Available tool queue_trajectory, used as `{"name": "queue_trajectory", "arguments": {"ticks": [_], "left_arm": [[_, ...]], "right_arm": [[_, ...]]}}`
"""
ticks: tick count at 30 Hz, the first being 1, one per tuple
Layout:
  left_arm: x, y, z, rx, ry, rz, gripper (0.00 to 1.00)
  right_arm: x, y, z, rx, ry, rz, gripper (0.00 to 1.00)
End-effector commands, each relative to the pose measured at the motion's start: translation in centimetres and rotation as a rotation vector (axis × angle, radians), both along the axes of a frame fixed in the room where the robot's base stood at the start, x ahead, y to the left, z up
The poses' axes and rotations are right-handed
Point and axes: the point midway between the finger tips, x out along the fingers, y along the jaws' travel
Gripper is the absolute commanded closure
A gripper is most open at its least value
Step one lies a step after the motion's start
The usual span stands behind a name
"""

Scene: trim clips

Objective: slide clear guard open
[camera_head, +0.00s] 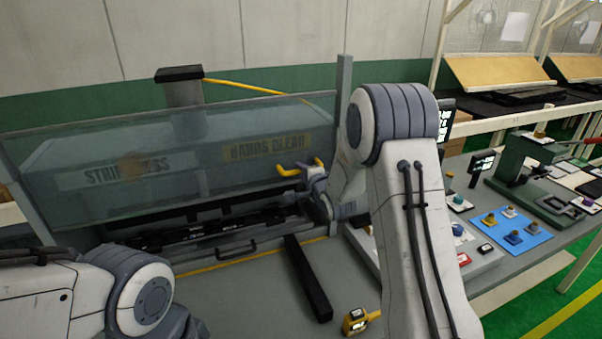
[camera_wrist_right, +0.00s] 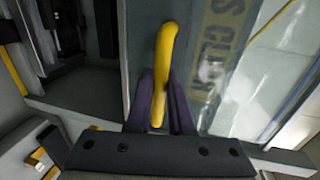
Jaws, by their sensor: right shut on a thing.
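The clear guard (camera_head: 215,125) is a see-through panel across the press, with a "HANDS CLEAR" label at its right. It stands in its frame, raised above the table and sloping slightly in the picture. Its yellow handle (camera_head: 291,170) sticks out near the lower right edge. My right gripper (camera_head: 312,178) is at that handle. In the right wrist view, the dark fingers (camera_wrist_right: 160,85) are shut on the yellow handle (camera_wrist_right: 166,45), with the guard behind. My right arm hides part of the right side. My left arm shows at lower left, its gripper out of view.
A black bar (camera_head: 307,278) lies on the table in front of the press. A yellow tape measure (camera_head: 356,320) is near the front. At right are a blue mat (camera_head: 515,240) with small parts and a green hand press (camera_head: 525,165). A grey post (camera_head: 344,75) stands beside the guard.

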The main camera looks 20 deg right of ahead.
Motion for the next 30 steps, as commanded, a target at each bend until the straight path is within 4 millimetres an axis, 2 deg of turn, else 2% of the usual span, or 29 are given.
{"name": "queue_trajectory", "arguments": {"ticks": [2, 3, 5, 17, 20, 30], "left_arm": [[0.0, 0.0, 0.0, 0.000, 0.000, 0.000, 1.00], [0.0, 0.0, 0.0, 0.000, 0.000, 0.000, 1.00], [0.0, 0.0, 0.0, 0.000, 0.000, 0.000, 1.00], [0.0, 0.0, -0.3, 0.000, 0.000, 0.001, 1.00], [0.0, 0.0, -1.0, 0.000, 0.000, 0.001, 1.00], [0.0, 0.0, -3.4, 0.000, 0.000, 0.004, 1.00]], "right_arm": [[0.0, -0.1, 0.1, 0.000, -0.003, -0.001, 1.00], [0.0, -0.1, 0.1, 0.000, -0.002, -0.001, 0.73], [0.0, -0.1, 0.1, 0.000, -0.002, -0.001, 0.50], [-0.4, 0.0, 0.0, -0.001, -0.002, -0.001, 0.50], [-1.5, -0.1, 0.2, -0.001, -0.002, -0.001, 0.50], [-7.7, -0.3, 1.4, -0.001, -0.004, -0.003, 0.50]]}}
